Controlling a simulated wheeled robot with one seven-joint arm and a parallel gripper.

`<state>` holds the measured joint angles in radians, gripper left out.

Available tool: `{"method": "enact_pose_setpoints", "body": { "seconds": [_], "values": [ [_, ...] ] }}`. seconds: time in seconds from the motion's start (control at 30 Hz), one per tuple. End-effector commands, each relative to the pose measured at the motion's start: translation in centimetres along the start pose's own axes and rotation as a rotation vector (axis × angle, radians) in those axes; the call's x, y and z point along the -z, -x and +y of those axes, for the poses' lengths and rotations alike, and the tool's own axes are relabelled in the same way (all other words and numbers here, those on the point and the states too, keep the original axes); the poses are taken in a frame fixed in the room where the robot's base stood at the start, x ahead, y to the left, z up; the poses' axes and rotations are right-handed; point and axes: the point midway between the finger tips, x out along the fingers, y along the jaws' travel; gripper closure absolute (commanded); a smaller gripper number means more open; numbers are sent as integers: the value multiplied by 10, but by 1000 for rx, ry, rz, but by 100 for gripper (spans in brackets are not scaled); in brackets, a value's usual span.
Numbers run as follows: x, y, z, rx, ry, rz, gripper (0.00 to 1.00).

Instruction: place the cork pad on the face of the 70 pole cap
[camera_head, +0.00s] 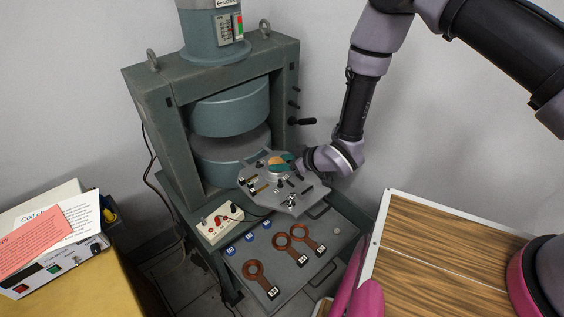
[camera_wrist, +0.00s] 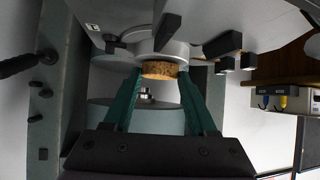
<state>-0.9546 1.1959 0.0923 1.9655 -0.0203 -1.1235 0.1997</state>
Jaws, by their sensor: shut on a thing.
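My gripper (camera_head: 287,160) is over the grey plate (camera_head: 309,193) in front of the press. Its green fingers are shut on the cork pad, a short brown speckled disc (camera_wrist: 160,70) between the fingertips in the wrist view. The pad shows as a small orange-brown patch (camera_head: 277,161) in the head view. A pale round piece (camera_wrist: 171,50) lies directly beyond the pad in the wrist view; I cannot tell whether they touch. No readable 70 mark shows on it, so I cannot tell whether it is the 70 pole cap.
The plate carries several black blocks (camera_wrist: 222,44) close around the fingers. The press (camera_head: 229,107) stands behind. A grey drawer (camera_head: 328,223) below holds copper rings (camera_head: 299,232) and blue labelled pieces (camera_head: 249,237). A white switch box (camera_head: 219,225) is left of the plate.

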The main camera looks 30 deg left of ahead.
Motion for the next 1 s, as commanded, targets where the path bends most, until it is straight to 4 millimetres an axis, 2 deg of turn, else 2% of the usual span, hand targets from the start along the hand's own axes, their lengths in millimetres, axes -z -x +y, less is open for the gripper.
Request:
{"method": "enact_pose_setpoints", "body": {
  "seconds": [0.17, 0.2, 0.23, 0.27, 0.67, 0.77, 1.0],
  "values": [
    [-3, -2, 0, 0, -1, 0, 94],
    [-2, -2, 0, 0, 0, 0, 27],
    [-2, -2, 0, 0, 0, 0, 16],
    [-2, -2, 0, 0, 0, 0, 12],
    [0, 4, 0, 0, -1, -1, 12],
    [0, 19, 2, -2, -2, -1, 12],
    [0, 72, 1, -2, -2, -2, 12]
  ]
}}
